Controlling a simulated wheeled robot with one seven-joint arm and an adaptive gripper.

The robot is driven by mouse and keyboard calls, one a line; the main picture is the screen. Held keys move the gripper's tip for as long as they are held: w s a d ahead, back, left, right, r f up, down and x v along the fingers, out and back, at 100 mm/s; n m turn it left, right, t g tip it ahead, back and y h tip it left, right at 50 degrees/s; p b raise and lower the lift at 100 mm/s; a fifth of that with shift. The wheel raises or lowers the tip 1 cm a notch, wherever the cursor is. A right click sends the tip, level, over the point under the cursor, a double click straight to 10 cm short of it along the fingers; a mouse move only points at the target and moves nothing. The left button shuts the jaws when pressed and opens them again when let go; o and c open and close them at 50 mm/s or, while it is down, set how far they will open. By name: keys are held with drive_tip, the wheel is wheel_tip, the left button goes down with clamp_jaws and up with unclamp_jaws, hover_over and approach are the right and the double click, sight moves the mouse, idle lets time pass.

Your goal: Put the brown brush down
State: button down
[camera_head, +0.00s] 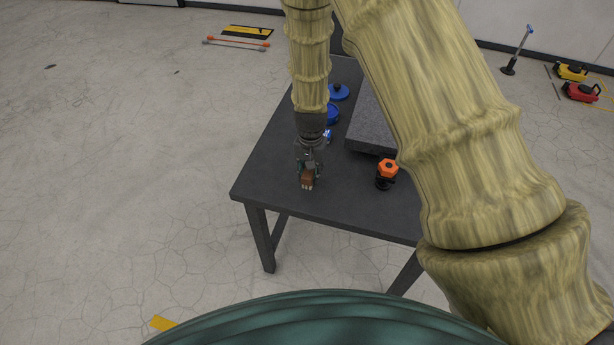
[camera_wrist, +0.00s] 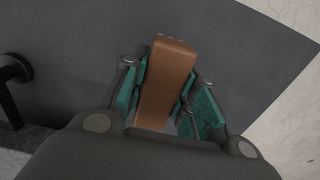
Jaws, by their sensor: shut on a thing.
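The brown brush (camera_head: 308,178) is in my gripper (camera_head: 309,168), over the near left part of the dark table (camera_head: 350,203). In the wrist view the brush (camera_wrist: 166,75) is a brown block lying lengthwise between the two green-padded fingers of my gripper (camera_wrist: 168,95). The fingers are shut on its sides. In the head view pale tips show at its lower end. I cannot tell whether the brush touches the table top or hangs just above it.
An orange-topped black knob (camera_head: 387,172) stands right of my gripper. A grey granite slab (camera_head: 371,130) lies behind it. Blue round things (camera_head: 338,92) stand near the far left edge. The table top left and in front of the brush is bare.

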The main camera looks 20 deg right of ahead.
drive_tip(key=shift+w+a, duration=0.25)
drive_tip(key=shift+a+f, duration=0.1)
drive_tip(key=shift+f, duration=0.1)
drive_tip(key=shift+w+f+p, duration=0.1)
drive_tip(key=shift+f+p, duration=0.6)
drive_tip(key=shift+f, duration=0.85)
drive_tip(key=shift+f, duration=0.1)
drive_tip(key=c, duration=1.1)
unclamp_jaws()
drive_tip(key=shift+r+b, duration=1)
drive_tip(key=shift+r, duration=5.1)
